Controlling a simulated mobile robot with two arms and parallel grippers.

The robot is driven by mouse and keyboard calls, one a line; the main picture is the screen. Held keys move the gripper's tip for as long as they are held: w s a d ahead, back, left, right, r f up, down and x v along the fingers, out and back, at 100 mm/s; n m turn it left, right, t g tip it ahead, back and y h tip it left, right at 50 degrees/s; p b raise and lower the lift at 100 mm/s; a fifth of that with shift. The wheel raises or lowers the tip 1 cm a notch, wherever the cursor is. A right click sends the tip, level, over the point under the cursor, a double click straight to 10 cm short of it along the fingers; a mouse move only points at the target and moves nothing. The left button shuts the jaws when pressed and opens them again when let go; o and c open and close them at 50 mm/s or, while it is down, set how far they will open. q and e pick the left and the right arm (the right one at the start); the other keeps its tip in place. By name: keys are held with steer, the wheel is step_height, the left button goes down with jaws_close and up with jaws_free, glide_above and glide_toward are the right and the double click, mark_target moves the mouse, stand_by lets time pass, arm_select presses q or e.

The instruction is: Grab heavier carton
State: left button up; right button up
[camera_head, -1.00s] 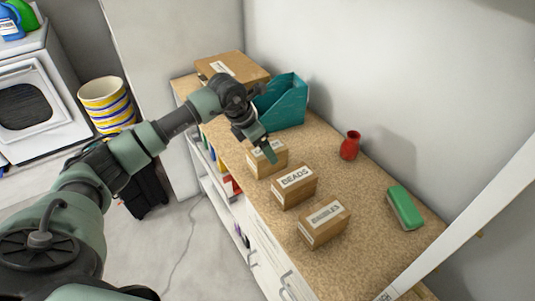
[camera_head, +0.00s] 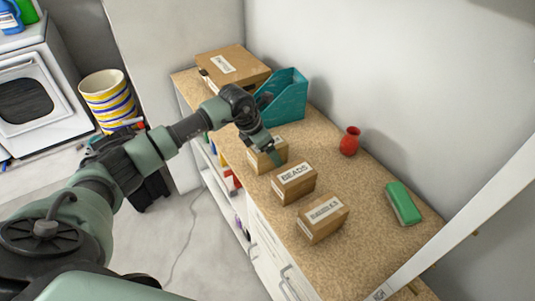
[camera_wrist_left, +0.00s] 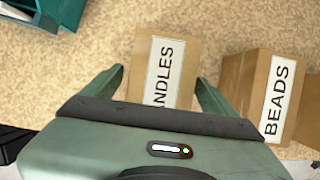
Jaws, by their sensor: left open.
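Three small brown cartons with white labels stand in a row on the cork-coloured counter top (camera_head: 330,165). The farthest carton (camera_head: 262,161) has a label ending in "NDLES" in the left wrist view (camera_wrist_left: 141,72). The middle carton (camera_head: 294,186) reads "BEADS" and also shows in the left wrist view (camera_wrist_left: 240,88). The nearest carton (camera_head: 321,222) has a label too blurred to read surely. My left gripper (camera_wrist_left: 160,95) is open, with one finger on each side of the "NDLES" carton. Whether the fingers touch it cannot be told. My right gripper is out of view.
A larger brown box (camera_head: 240,64) and a teal file holder (camera_head: 285,100) stand at the counter's far end. The "BEADS" carton stands close beside my gripper.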

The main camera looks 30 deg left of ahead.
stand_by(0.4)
arm_select(q)
steer(key=c, duration=1.8)
steer(key=shift+w, duration=0.1)
jaws_close()
steer(key=shift+r, duration=0.1)
